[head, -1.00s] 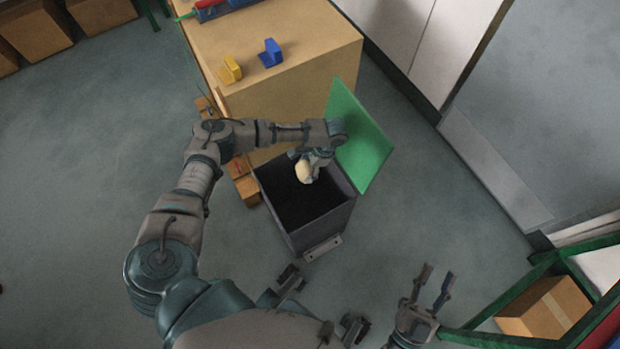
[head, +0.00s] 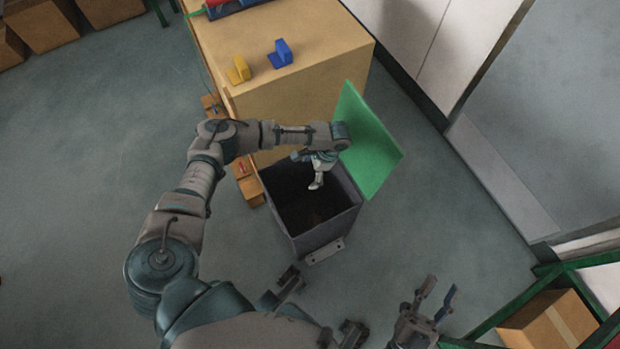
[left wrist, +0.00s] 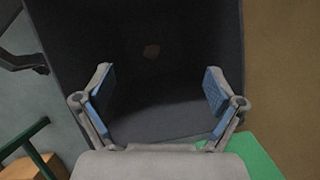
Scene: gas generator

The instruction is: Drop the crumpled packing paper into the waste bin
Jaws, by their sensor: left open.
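The waste bin (head: 328,232) is a dark grey box with its green lid (head: 371,150) standing open. My left gripper (head: 317,183) is over the bin's mouth, and its fingers are apart and empty. The left wrist view shows the two blue-padded fingers (left wrist: 158,92) spread above the dark inside of the bin (left wrist: 205,35). My right gripper (head: 440,290) is open and empty at the lower right.
A tan cabinet (head: 300,110) stands behind the bin, with a yellow block (head: 239,70) and a blue block (head: 281,54) on top. A green-framed rack with a cardboard box (head: 549,322) is at the lower right. The floor at left is clear.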

